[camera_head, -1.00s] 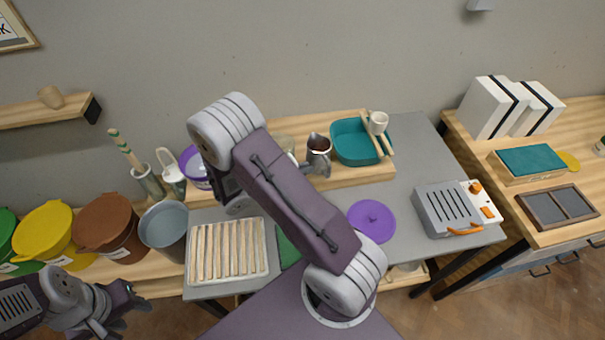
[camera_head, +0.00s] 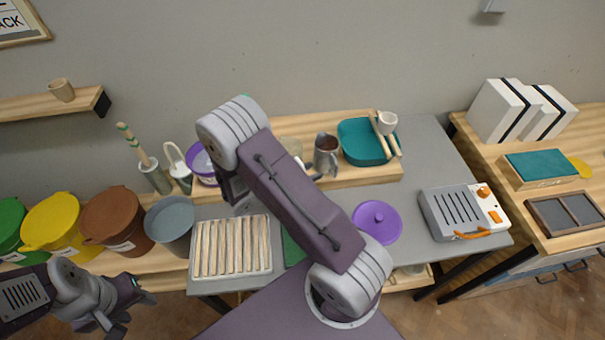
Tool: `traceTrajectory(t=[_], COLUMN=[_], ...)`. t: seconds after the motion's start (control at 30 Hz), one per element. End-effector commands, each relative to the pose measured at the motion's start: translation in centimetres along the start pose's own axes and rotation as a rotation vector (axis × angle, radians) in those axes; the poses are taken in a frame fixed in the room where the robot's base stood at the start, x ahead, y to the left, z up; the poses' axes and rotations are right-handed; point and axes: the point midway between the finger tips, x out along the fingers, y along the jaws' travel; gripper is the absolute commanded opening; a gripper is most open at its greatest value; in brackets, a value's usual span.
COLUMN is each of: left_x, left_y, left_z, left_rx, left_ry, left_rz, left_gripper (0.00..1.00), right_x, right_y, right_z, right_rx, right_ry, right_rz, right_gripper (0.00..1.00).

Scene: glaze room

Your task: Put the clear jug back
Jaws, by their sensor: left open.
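A grey, see-through-looking jug (camera_head: 326,157) with dark brown contents stands upright on the raised wooden shelf at the back of the grey table. I cannot tell for sure that it is the clear jug. A pale jar (camera_head: 290,146) left of it is partly hidden by my right arm. My right arm crosses the middle of the view and hides most of its own gripper. My left gripper (camera_head: 140,298) is open and empty at the lower left, far from the jug.
A teal basin (camera_head: 357,149) and white cup (camera_head: 387,123) are right of the jug. A purple lid (camera_head: 377,222), slatted rack (camera_head: 231,248) and grey heater-like box (camera_head: 448,212) sit on the table. Buckets (camera_head: 112,219) line the left. Grey tabletop is clear near the basin.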

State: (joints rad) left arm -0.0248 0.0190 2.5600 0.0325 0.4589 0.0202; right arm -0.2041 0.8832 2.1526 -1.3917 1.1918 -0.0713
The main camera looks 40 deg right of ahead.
Motion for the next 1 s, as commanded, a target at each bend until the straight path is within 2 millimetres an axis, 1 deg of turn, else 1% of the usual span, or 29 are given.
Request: traceTrajectory(t=[0.07, 0.17, 0.4, 0.53, 0.6, 0.7, 0.83, 0.87, 0.93, 0.97, 1.0], left_x=[-0.1, -0.1, -0.1, -0.1, -0.1, -0.1, -0.1, -0.1, -0.1, -0.1, -0.1], left_y=[0.0, 0.0, 0.0, 0.0, 0.0, 0.0, 0.0, 0.0, 0.0, 0.0, 0.0], left_z=[0.0, 0.0, 0.0, 0.0, 0.0, 0.0, 0.0, 0.0, 0.0, 0.0, 0.0], left_rx=[0.0, 0.0, 0.0, 0.0, 0.0, 0.0, 0.0, 0.0, 0.0, 0.0, 0.0], left_ry=[0.0, 0.0, 0.0, 0.0, 0.0, 0.0, 0.0, 0.0, 0.0, 0.0, 0.0], left_rz=[0.0, 0.0, 0.0, 0.0, 0.0, 0.0, 0.0, 0.0, 0.0, 0.0, 0.0], left_gripper=[0.45, 0.45, 0.45, 0.45, 0.45, 0.45, 0.45, 0.45, 0.45, 0.45, 0.45], right_x=[-0.9, -2.7, -7.8, -10.2, -11.1, -11.9, -12.1, -11.9, -11.3, -11.1, -11.2], right_y=[0.1, 0.2, 0.1, 0.1, 0.1, 0.0, -0.1, -0.4, -2.5, -4.0, -6.2], right_z=[0.1, 0.1, 0.1, 0.1, 0.1, 0.1, 0.1, 0.1, -0.1, -0.4, -1.1], right_rx=[0.001, 0.001, 0.003, 0.001, 0.001, 0.001, 0.003, 0.015, 0.1, 0.168, 0.288], right_ry=[-0.001, 0.0, 0.002, 0.001, 0.001, 0.0, 0.004, 0.017, 0.116, 0.187, 0.301], right_rz=[0.003, 0.006, 0.006, 0.005, 0.004, 0.001, -0.003, -0.018, -0.114, -0.182, -0.291], right_gripper=[0.32, 0.32, 0.32, 0.32, 0.32, 0.32, 0.32, 0.32, 0.32, 0.32, 0.32])
